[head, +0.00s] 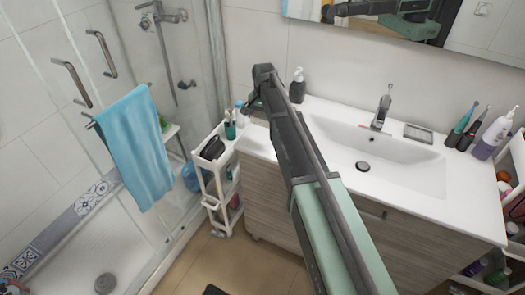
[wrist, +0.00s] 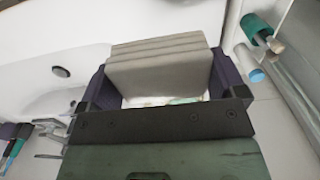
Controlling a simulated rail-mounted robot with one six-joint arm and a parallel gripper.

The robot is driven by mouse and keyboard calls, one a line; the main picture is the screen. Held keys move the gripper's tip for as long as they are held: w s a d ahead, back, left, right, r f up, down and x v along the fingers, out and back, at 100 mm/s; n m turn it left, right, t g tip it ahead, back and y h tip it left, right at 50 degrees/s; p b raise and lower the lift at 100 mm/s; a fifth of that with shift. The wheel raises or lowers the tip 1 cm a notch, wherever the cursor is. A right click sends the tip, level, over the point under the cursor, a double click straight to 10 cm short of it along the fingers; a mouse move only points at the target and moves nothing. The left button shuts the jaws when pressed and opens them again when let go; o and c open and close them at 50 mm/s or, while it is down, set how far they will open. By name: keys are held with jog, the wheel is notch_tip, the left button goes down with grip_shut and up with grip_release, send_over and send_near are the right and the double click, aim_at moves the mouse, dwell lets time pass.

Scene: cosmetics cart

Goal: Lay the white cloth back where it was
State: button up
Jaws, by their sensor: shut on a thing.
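The white cloth (wrist: 158,72) shows in the wrist view as a folded, layered, pale grey-white stack. It sits between the two dark purple fingers of my gripper (wrist: 160,88), which is shut on it. Whatever lies directly beneath the cloth is hidden. In the head view my gripper (head: 263,82) is at the far left end of the washbasin counter, near the soap dispenser. The cloth cannot be made out there, as my arm covers that area.
The soap dispenser (head: 298,86) stands close by on the counter (head: 455,205). The basin (head: 345,145), tap (head: 383,108) and toothbrushes (head: 463,125) are to the right. A white cart (head: 203,163) with bottles stands left of the counter. A blue towel (head: 137,145) hangs on the shower door.

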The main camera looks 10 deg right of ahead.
aim_at(263, 143)
notch_tip(263, 143, down, 11)
jog(key=b, duration=0.8)
jog(key=shift+r, duration=0.35)
jog(key=shift+f, duration=0.2)
jog(key=o, duration=0.5)
jog(key=shift+o, duration=0.2)
notch_tip(263, 143, up, 13)
jog(key=p, duration=1.2)
jog(key=shift+f+p, duration=0.15)
jog(key=shift+p, duration=0.15)
jog(key=shift+s+f, duration=0.1)
jog(key=shift+s, duration=0.05)
jog(key=s+n+b, duration=0.1)
jog(key=s+n, duration=0.6)
jog(key=s, duration=2.4)
jog(key=shift+f+n, duration=0.3)
jog(key=shift+f, duration=0.15)
